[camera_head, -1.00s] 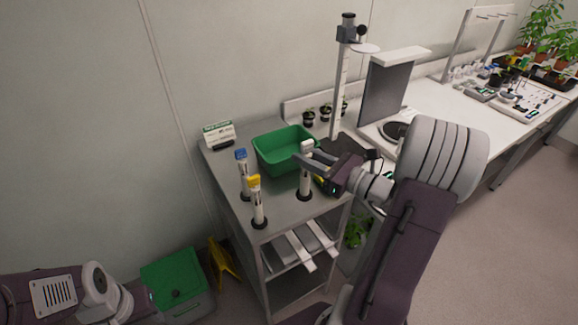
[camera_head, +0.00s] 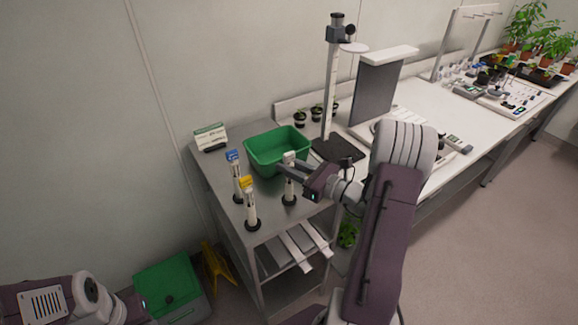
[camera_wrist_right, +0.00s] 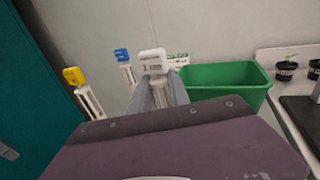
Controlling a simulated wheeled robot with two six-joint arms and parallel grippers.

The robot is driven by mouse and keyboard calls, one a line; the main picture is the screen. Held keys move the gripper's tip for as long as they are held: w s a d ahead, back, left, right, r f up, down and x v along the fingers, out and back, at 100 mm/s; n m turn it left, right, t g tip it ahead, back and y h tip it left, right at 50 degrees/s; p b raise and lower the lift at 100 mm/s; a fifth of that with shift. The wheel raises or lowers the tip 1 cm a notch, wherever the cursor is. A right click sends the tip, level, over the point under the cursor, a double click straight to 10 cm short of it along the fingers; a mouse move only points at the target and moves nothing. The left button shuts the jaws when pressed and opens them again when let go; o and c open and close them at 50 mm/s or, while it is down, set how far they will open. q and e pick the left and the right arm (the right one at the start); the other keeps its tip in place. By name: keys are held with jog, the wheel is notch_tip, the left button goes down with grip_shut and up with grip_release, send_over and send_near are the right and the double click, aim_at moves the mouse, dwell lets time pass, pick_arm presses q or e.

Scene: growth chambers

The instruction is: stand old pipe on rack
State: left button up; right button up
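A pipe with a white head (camera_head: 289,157) stands upright on the metal cart, its foot in a round black base (camera_head: 289,200). My right gripper (camera_head: 283,169) reaches in from the right at the pipe's upper body. In the right wrist view the white head (camera_wrist_right: 152,62) is just beyond my fingertips (camera_wrist_right: 158,88), and the body sits between the two fingers, which look shut on it. Two similar pipes, one blue-topped (camera_head: 233,156) and one yellow-topped (camera_head: 246,182), stand to its left in black bases. My left arm is at the lower left; its fingers do not show.
A green bin (camera_head: 278,152) stands behind the pipes, with a small labelled box (camera_head: 210,137) to its left. A tall column stand (camera_head: 330,95) is to the right. A green lidded container (camera_head: 168,285) and a yellow folding sign (camera_head: 216,272) are on the floor.

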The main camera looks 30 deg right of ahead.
jog(key=o, duration=0.4)
